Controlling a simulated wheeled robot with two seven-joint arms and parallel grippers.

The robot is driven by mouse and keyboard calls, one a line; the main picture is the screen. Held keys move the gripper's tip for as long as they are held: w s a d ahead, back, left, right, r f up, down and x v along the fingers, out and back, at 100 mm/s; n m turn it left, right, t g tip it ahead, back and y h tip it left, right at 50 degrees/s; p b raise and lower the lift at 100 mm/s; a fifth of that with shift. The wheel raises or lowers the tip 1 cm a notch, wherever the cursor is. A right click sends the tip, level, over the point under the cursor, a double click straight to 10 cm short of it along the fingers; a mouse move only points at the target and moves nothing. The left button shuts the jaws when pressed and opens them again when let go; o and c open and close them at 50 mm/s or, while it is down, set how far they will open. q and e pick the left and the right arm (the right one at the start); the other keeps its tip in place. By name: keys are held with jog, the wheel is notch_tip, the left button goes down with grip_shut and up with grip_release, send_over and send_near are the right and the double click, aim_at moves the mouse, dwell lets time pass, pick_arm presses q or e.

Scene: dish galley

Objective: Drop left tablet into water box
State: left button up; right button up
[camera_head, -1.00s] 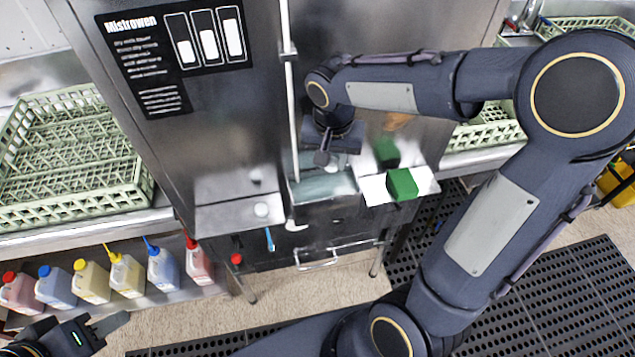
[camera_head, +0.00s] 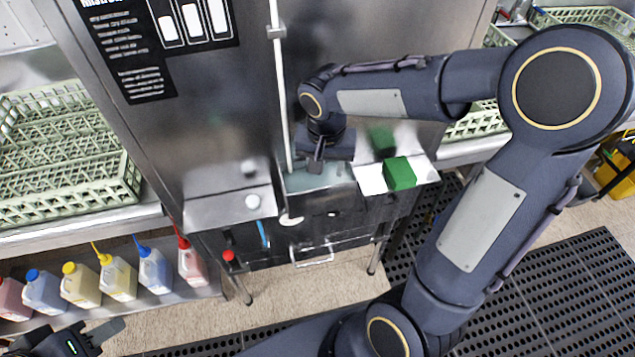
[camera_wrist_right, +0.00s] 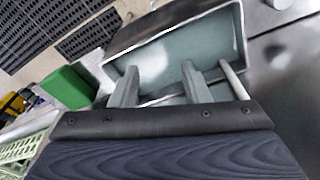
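The left tablet, a small white round piece (camera_head: 253,201), sits on the metal ledge left of the water box in the head view. The water box (camera_head: 340,185) is an open metal tray with pale teal inside; it also shows in the right wrist view (camera_wrist_right: 222,22). My right gripper (camera_head: 316,168) points down over the box. In the right wrist view its fingers (camera_wrist_right: 158,84) are apart with nothing between them. My left gripper (camera_head: 100,332) is at the bottom left, low and far from the tablet; its finger gap is unclear.
A green block (camera_head: 399,174) sits on the right ledge. A white upright rod (camera_head: 283,100) runs close beside my right gripper. Several coloured bottles (camera_head: 118,280) stand on the lower shelf, and a green rack (camera_head: 60,150) is at left.

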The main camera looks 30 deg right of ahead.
jog(key=shift+o, duration=0.8)
notch_tip(320, 180, up, 8)
jog(key=shift+s+a, duration=0.3)
jog(key=shift+s, duration=0.1)
jog(key=shift+f, duration=0.15)
jog(key=s+a+f+n+t+y, duration=0.1)
jog(key=s+n+t+y, duration=0.1)
jog(key=s, duration=0.6)
jog(key=s+a+f+n+t+y, duration=0.2)
jog(key=s+n, duration=0.1)
jog(key=s, duration=0.4)
jog(key=shift+s+a+y, duration=0.15)
jog(key=shift+s+y, duration=0.15)
jog(key=shift+s, duration=0.1)
